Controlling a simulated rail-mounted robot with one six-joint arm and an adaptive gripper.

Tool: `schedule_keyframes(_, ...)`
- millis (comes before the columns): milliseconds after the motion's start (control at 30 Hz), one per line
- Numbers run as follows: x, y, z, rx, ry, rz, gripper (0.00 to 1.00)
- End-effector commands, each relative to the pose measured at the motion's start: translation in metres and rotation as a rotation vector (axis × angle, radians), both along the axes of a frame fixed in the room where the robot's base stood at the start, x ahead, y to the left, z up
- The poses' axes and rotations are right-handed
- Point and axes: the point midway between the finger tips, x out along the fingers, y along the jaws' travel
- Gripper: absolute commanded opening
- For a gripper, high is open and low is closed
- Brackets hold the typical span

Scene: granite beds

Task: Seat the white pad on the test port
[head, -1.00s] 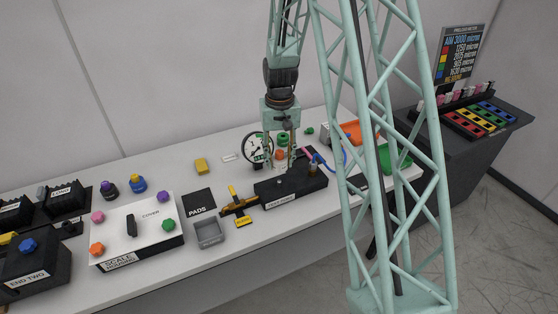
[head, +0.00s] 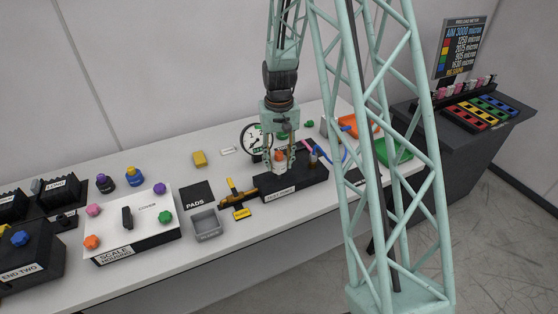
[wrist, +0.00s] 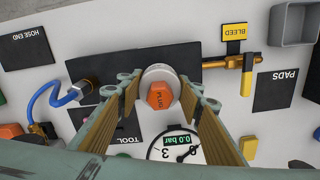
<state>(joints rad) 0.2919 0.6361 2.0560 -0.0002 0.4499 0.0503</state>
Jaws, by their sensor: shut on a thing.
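My gripper (wrist: 160,112) is shut on a round white piece (wrist: 158,72) with an orange hexagonal top (wrist: 160,95) marked PLUG. In the head view my gripper (head: 279,160) points down over the black block (head: 305,178), and the white piece (head: 280,168) shows between its fingers at the block's top. I cannot tell whether it touches the block. In the wrist view the block (wrist: 215,67) runs behind the white piece. No test port opening shows; it may be hidden under the piece. I cannot tell whether the white piece itself is the white pad.
A dial gauge (head: 251,139) stands close behind my gripper. A brass valve (head: 238,200) with a yellow BLEED tag (head: 241,214) extends left of the block. A blue hose (wrist: 62,97) is at its other end. The black PADS mat (head: 196,194) is bare, beside a grey tray (head: 207,225).

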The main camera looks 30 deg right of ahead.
Motion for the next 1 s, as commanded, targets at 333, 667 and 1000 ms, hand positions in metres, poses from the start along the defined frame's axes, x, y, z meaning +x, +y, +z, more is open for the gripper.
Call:
schedule_keyframes(333, 0.0005, -0.0002, -0.0082, 0.0, -0.001, 0.0, 0.18)
schedule_keyframes(667, 0.0004, -0.0001, -0.0081, 0.0, -0.001, 0.0, 0.18)
schedule_keyframes(1000, 0.0004, -0.0001, -0.0086, 0.0, -0.001, 0.0, 0.18)
